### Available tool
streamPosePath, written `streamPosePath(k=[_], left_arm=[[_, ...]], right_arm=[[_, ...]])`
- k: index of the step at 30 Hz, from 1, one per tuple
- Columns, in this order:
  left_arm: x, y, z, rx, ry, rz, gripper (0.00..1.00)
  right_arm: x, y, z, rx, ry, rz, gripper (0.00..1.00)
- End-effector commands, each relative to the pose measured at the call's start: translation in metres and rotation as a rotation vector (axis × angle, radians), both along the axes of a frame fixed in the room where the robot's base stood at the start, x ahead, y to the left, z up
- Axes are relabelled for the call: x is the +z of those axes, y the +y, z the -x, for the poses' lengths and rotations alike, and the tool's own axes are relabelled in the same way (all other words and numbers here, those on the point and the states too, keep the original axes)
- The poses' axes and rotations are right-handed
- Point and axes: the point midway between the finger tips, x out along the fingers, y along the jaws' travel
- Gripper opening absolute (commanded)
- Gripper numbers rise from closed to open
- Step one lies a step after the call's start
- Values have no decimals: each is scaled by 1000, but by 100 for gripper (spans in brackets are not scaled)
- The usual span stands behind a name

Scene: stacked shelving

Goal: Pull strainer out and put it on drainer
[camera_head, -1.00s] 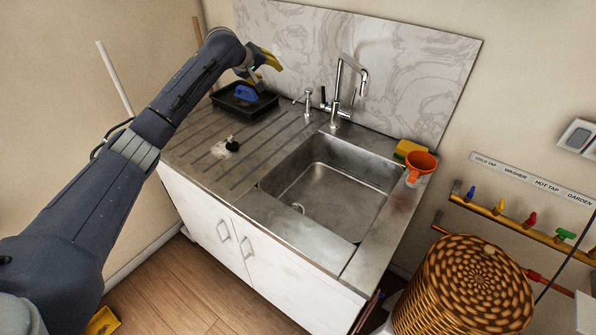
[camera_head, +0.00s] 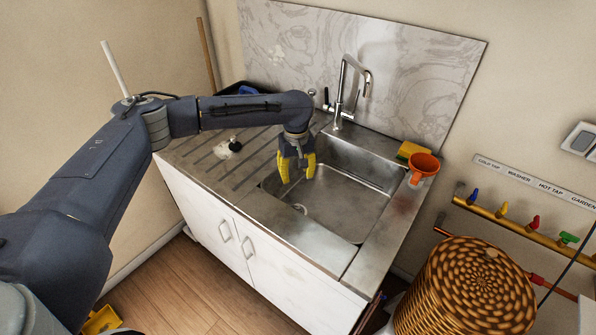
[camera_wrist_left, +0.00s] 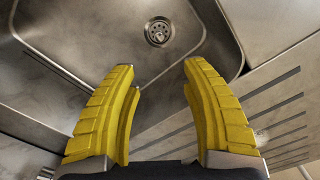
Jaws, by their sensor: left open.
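The strainer shows as a round metal piece with holes in the drain of the sink floor, at the top of the left wrist view (camera_wrist_left: 159,31). In the head view it is a small pale ring (camera_head: 300,208) near the sink's front left. My left gripper (camera_head: 297,172) has yellow fingers pointing down over the left part of the sink. In the left wrist view the fingers (camera_wrist_left: 160,68) are spread apart and empty, with the strainer beyond the tips. The drainer (camera_head: 247,178) is the ribbed metal surface left of the sink. My right gripper is not in view.
A black plug (camera_head: 234,146) lies on the drainer. A dark tray (camera_head: 229,88) is at its back, partly behind my arm. The tap (camera_head: 345,95) rises behind the sink. An orange cup (camera_head: 423,167) and a yellow sponge (camera_head: 408,150) are at the right. The front drainer is clear.

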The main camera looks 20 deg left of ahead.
Motion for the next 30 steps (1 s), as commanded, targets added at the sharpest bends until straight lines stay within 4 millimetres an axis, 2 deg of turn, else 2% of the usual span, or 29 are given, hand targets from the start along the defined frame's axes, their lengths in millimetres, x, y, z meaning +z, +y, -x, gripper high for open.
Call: streamPosePath(k=[5,24,30], left_arm=[[-22,0,1,1,4,-1,46],[-126,0,0,2,1,1,46],[-150,0,0,1,0,0,46]], right_arm=[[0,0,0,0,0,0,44],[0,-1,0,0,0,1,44],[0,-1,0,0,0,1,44]])
